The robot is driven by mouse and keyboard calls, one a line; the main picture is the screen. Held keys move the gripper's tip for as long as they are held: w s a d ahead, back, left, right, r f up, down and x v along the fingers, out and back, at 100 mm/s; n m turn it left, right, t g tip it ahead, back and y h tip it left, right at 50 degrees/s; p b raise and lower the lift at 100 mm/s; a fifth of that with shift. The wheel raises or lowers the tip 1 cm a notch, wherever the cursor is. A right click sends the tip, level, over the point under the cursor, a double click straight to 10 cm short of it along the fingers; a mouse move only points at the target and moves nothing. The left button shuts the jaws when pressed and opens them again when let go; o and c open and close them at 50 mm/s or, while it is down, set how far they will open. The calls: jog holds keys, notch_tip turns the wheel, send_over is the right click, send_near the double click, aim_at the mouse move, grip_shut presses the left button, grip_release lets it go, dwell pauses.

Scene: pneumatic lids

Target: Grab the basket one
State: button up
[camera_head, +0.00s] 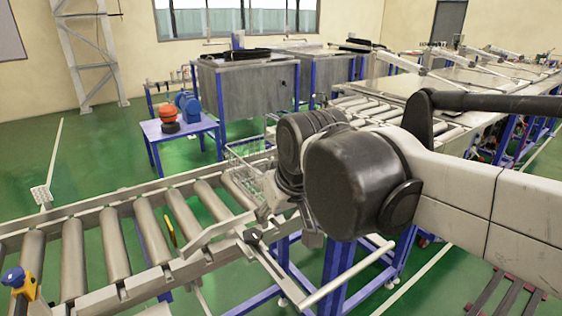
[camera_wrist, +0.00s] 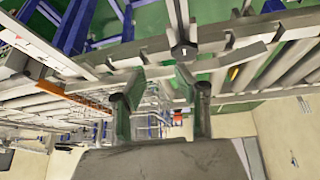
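A wire basket (camera_head: 250,158) shows in the head view on the roller conveyor, just behind my wrist. My arm hides part of it. My gripper (camera_head: 258,225) is low over the near side of the conveyor, close to the basket and partly hidden by my wrist. In the wrist view my gripper's two fingers (camera_wrist: 158,85) are spread apart, with nothing held between them. Wire mesh that looks like the basket (camera_wrist: 152,118) shows behind and between the fingers. I cannot tell whether the fingers touch it.
The roller conveyor (camera_head: 110,243) runs across the front, with metal rails along its edges. A blue-topped table (camera_head: 180,131) with an orange item (camera_head: 169,118) stands behind it. Grey tanks (camera_head: 247,95) stand farther back. Green floor is open at left.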

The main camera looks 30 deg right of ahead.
jog(key=w+d+r+g+p, duration=0.1)
jog(key=w+d+r+p, duration=0.2)
jog(key=w+r, duration=0.4)
jog(key=w+d+r+g+p, duration=0.2)
jog(key=w+d+r+p, duration=0.15)
jog(key=w+r, duration=0.4)
jog(key=n+g+p, duration=0.1)
jog(key=g+p, duration=0.2)
jog(key=p, duration=0.3)
send_near(284, 124)
jog(key=shift+y, duration=0.4)
jog(key=shift+w+d+f+p, duration=0.1)
jog(key=shift+f+p, duration=0.1)
jog(key=shift+f, duration=1.5)
jog(key=shift+d+f+p, duration=0.1)
jog(key=shift+f+p, duration=0.05)
jog(key=shift+f, duration=1.6)
jog(key=shift+w+d+f+p, duration=0.1)
jog(key=shift+f+p, duration=0.1)
jog(key=shift+f, duration=1.5)
grip_shut()
